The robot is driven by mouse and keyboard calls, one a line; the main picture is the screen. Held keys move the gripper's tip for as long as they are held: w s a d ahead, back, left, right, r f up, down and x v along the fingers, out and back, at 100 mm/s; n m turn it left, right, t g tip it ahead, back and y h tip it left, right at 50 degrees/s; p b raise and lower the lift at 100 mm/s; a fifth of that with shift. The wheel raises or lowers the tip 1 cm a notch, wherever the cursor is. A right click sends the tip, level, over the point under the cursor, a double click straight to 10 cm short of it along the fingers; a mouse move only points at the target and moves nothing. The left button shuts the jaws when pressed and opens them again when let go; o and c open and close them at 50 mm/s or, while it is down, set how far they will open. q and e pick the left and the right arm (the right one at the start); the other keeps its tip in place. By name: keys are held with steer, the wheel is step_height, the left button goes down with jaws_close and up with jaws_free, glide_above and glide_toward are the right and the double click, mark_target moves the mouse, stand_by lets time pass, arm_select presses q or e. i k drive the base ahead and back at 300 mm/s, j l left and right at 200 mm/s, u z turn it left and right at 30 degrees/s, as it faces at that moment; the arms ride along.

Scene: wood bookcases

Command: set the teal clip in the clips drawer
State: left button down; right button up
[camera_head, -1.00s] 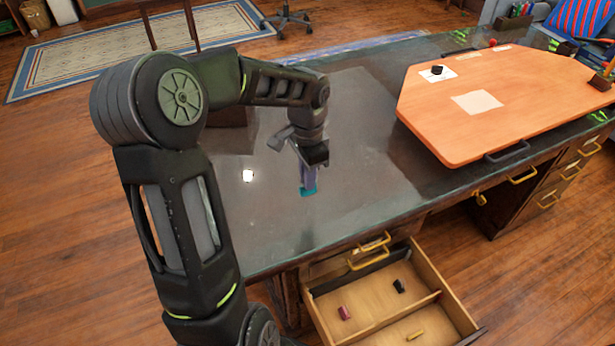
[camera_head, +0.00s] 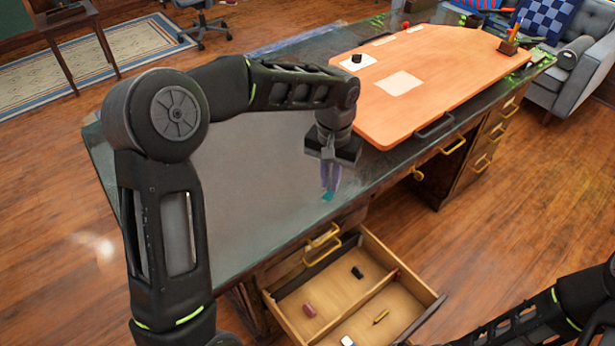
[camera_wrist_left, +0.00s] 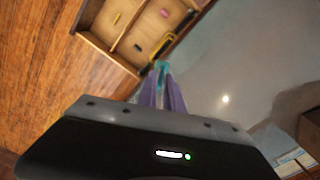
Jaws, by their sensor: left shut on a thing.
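The teal clip (camera_head: 327,197) is between the purple fingertips of my left gripper (camera_head: 330,182), which is shut on it above the desk near its front edge. In the left wrist view the clip (camera_wrist_left: 161,67) shows at the fingertips (camera_wrist_left: 161,88). The open drawer (camera_head: 292,325) is below and in front of the desk, and also shows in the left wrist view (camera_wrist_left: 103,47). A divider splits it; a black piece (camera_head: 357,271) and a maroon piece (camera_head: 309,310) lie on one side, a yellow piece (camera_head: 381,316) on the other. My right arm shows at lower right, its gripper out of frame.
The dark desk top (camera_head: 250,170) is bare around the gripper. An orange board (camera_head: 440,85) lies on the desk to the right. A white-topped piece (camera_head: 347,341) is in the drawer's near part. Yellow handles (camera_head: 323,236) stick out from the desk front.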

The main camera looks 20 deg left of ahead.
mark_target(334, 292)
steer(key=i+l+u, duration=0.25)
steer(key=l, duration=0.15)
steer(key=i+l+u, duration=0.2)
steer(key=l, duration=0.25)
steer(key=l+u, duration=0.25)
steer(key=l, duration=0.2)
steer(key=i+l+u, duration=0.2)
steer(key=l, duration=0.35)
steer(key=l+u, duration=0.25)
steer(key=l, duration=0.2)
